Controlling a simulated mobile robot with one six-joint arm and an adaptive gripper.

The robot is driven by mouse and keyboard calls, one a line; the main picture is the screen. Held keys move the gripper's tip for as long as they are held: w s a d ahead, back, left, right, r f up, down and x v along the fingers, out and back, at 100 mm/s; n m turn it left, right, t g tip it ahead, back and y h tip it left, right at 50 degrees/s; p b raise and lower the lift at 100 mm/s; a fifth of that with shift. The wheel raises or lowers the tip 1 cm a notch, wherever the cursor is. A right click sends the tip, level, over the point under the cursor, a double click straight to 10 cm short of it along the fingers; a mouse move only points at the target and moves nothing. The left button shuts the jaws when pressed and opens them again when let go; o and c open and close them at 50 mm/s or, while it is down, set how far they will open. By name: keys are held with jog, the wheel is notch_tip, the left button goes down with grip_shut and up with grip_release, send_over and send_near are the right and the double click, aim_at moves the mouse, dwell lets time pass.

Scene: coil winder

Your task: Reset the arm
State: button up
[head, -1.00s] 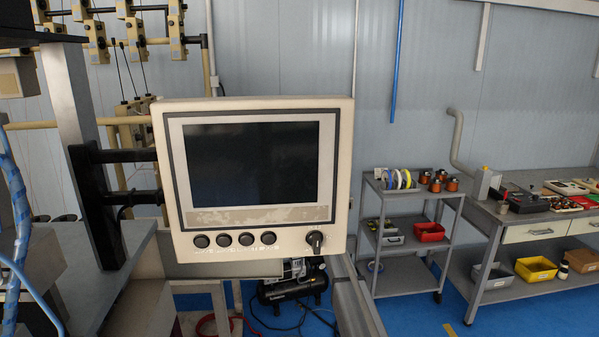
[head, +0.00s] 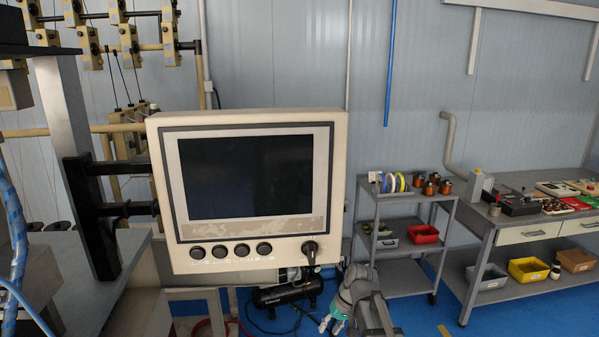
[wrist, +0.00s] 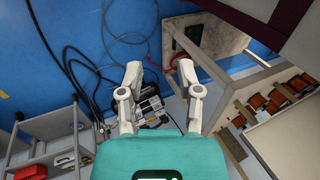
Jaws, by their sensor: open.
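My gripper (wrist: 160,75) is open and empty in the wrist view, its two pale fingers apart above the floor, with a compressor and hoses far below. In the head view my arm shows low, just right of the control panel, with my gripper (head: 332,325) at the bottom edge, small and pointing downward. The control panel (head: 250,270) is a cream box with a dark screen, several black buttons and a knob. Nothing is held.
A grey cart (head: 402,200) with spools and bins stands right of my arm. A workbench (head: 520,235) with tools and bins is at the far right. The compressor (head: 283,292) sits on the blue floor behind the panel. Black hoses (wrist: 85,65) lie on the floor.

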jog(key=s+d+m+h, duration=0.1)
jog(key=s+d+h, duration=0.3)
jog(key=s+d, duration=0.3)
jog(key=s+p, duration=0.1)
jog(key=s, duration=0.2)
jog(key=shift+s+d+m+h, duration=0.2)
jog(key=shift+d+m+h, duration=0.1)
jog(key=shift+d, duration=0.05)
jog(key=shift+f, duration=0.1)
jog(key=shift+s, duration=0.1)
